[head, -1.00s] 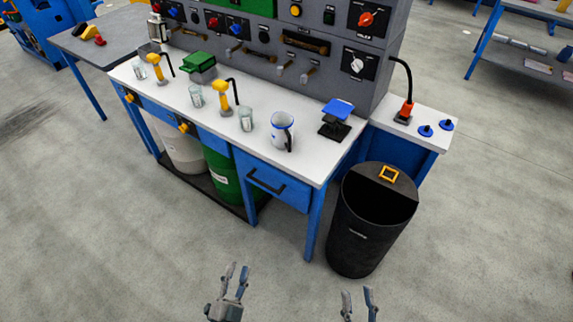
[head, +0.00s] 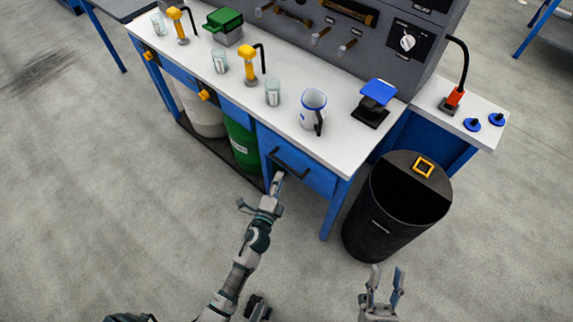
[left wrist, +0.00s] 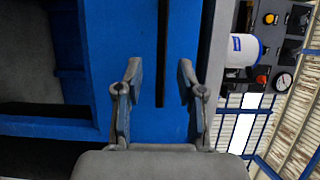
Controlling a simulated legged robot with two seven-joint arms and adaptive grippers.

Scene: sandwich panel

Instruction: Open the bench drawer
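The bench drawer (head: 318,180) is a blue front under the white worktop, flush with the bench frame. Its black bar handle (head: 291,163) runs across the front. My left gripper (head: 260,192) is open and empty at the handle's left end, one finger close to it. In the left wrist view the dark handle (left wrist: 163,50) appears between the spread fingers (left wrist: 159,75), with a gap on each side. I cannot tell how deep it lies between them. My right gripper (head: 387,272) is open and empty, low in front of the black bin.
A black bin (head: 375,228) stands right of the drawer, by the bench leg. A green barrel (head: 240,145) stands to its left under the bench. A white-blue jug (head: 312,108) and a scale-like stand (head: 376,98) are on the worktop (head: 345,145). The floor in front is clear.

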